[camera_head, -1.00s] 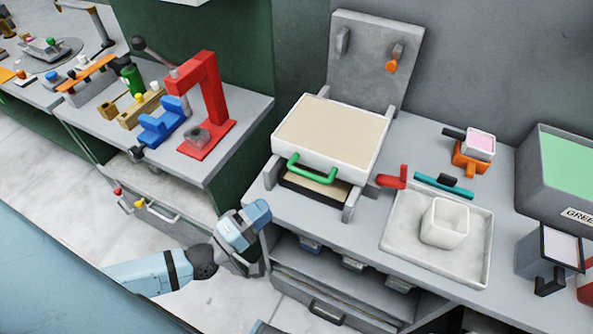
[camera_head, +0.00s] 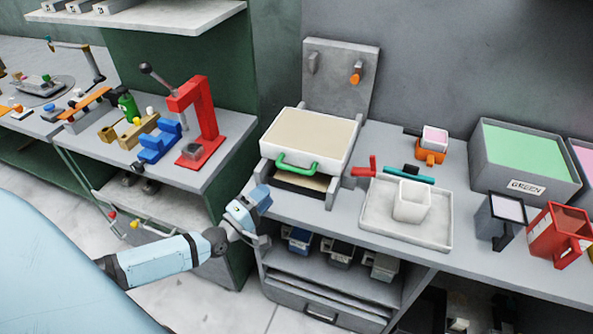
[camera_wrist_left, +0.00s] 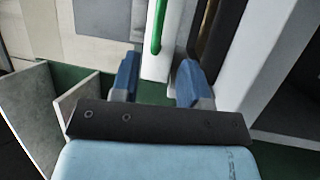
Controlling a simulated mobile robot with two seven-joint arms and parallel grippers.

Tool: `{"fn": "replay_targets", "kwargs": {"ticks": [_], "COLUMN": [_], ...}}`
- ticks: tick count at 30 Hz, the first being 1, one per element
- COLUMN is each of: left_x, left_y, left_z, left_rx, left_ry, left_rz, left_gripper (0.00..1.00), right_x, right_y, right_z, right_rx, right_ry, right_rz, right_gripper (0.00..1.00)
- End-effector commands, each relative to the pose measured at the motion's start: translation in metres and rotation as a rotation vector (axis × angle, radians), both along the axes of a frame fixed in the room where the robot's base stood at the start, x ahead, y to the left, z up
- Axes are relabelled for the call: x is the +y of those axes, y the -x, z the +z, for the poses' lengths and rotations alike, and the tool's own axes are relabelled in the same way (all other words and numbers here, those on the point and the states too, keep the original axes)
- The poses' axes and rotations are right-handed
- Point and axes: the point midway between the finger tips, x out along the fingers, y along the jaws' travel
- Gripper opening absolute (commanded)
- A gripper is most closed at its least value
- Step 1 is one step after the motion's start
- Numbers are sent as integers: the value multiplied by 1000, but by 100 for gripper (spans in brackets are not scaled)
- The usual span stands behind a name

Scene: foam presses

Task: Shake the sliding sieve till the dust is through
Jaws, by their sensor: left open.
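The sliding sieve (camera_head: 307,143) is a white box filled level with beige material, set between grey rails on the bench. Its green handle (camera_head: 297,167) is on the front face. A dark tray with beige material (camera_head: 302,183) shows beneath it. My left gripper (camera_head: 259,216) is open and empty at the bench's front edge, left of and below the handle. In the left wrist view its blue fingertips (camera_wrist_left: 158,80) are spread, with the green handle (camera_wrist_left: 159,25) ahead of the gap, apart from both fingers. My right gripper is out of view.
A grey upright plate (camera_head: 335,85) stands behind the sieve. A red lever (camera_head: 364,168) and a white tray (camera_head: 430,228) holding a white cup (camera_head: 412,200) are to its right. A red press (camera_head: 205,125) stands on the left bench. Floor in front is clear.

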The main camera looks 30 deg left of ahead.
Motion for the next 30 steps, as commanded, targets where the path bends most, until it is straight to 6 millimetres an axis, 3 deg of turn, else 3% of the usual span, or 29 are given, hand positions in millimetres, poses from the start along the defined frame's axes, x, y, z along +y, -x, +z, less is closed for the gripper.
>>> {"fn": "replay_targets", "kwargs": {"ticks": [9,15,21,30], "left_x": [-11,-17,-19,-19], "left_y": [-67,-98,-112,-113], "left_z": [16,20,22,22], "left_rx": [-4,-2,-1,-1], "left_ry": [0,-1,-1,-1], "left_rz": [0,0,-1,-1], "left_gripper": [41,41,41,39], "right_x": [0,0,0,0], "right_y": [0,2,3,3], "right_z": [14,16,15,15], "right_rx": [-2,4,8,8], "right_ry": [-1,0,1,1], "right_rz": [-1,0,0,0], "right_gripper": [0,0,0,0]}}
